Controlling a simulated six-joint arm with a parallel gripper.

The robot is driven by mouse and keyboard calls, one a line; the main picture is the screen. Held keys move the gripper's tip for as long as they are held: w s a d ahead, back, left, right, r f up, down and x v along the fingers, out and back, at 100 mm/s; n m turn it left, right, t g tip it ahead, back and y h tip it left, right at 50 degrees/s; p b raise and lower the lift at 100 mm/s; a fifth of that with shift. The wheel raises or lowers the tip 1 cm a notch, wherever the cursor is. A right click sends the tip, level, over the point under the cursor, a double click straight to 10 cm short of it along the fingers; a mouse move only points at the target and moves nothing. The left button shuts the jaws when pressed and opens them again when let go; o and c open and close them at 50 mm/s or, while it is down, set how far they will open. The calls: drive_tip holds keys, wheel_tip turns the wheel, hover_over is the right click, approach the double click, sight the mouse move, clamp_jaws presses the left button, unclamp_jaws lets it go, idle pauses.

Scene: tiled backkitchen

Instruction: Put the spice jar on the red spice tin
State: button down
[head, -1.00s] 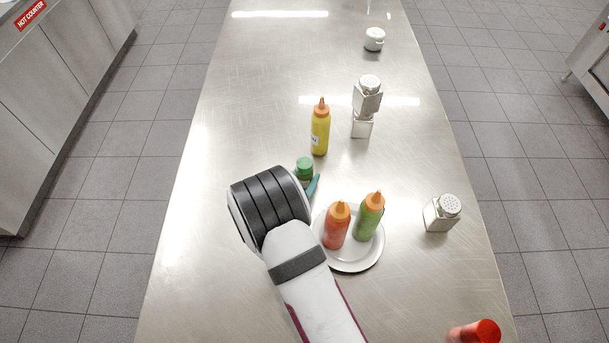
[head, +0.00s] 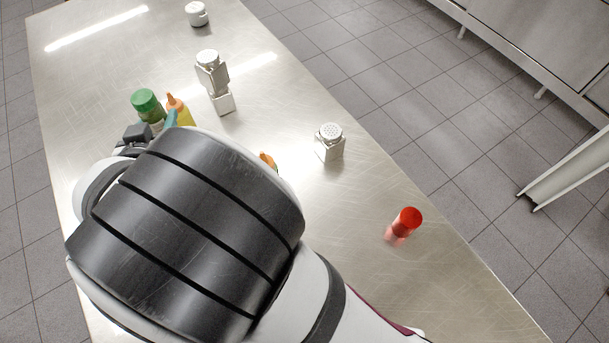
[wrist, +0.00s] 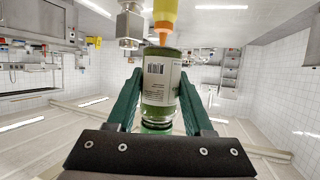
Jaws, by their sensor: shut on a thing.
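The spice jar (head: 147,104) has a green lid and shows beyond my arm at the left of the head view. In the wrist view the jar (wrist: 160,85) stands between my teal fingers, with its barcode label in sight. My gripper (wrist: 158,98) is shut on it. In the head view the gripper (head: 160,122) is largely hidden behind my wrist. A red round thing, which looks like the red spice tin (head: 408,219), is on the counter at the right, well apart from my gripper. Below it is a paler red patch, perhaps a reflection.
Stacked silver shakers (head: 212,78) and a white pot (head: 197,14) stand farther back. A square shaker (head: 329,143) stands between my arm and the red tin. An orange bottle tip (head: 268,160) peeks over my wrist. Counter around the tin is clear.

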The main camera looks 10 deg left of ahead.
sight(141, 102)
wheel_tip(141, 102, up, 6)
drive_tip(key=shift+f, duration=0.1)
drive_tip(key=w+d+m+h, duration=0.5)
drive_tip(key=d+h, duration=0.1)
drive_tip(key=d, duration=0.7)
drive_tip(key=w+d+m+h, duration=0.4)
drive_tip(key=d+m+h, duration=0.15)
drive_tip(key=d, duration=0.75)
drive_tip(key=s+d+m+g+h, duration=0.4)
drive_tip(key=s+d+m+g, duration=0.15)
drive_tip(key=d, duration=0.65)
drive_tip(key=s+d+m+g+h, duration=0.4)
drive_tip(key=s+d+m+g, duration=0.15)
drive_tip(key=d, duration=0.65)
drive_tip(key=shift+t+y, duration=0.25)
drive_tip(key=shift+t, duration=0.05)
drive_tip(key=f, duration=1.9)
drive_tip(key=shift+w+a, duration=0.35)
drive_tip(key=shift+c, duration=1.4)
unclamp_jaws()
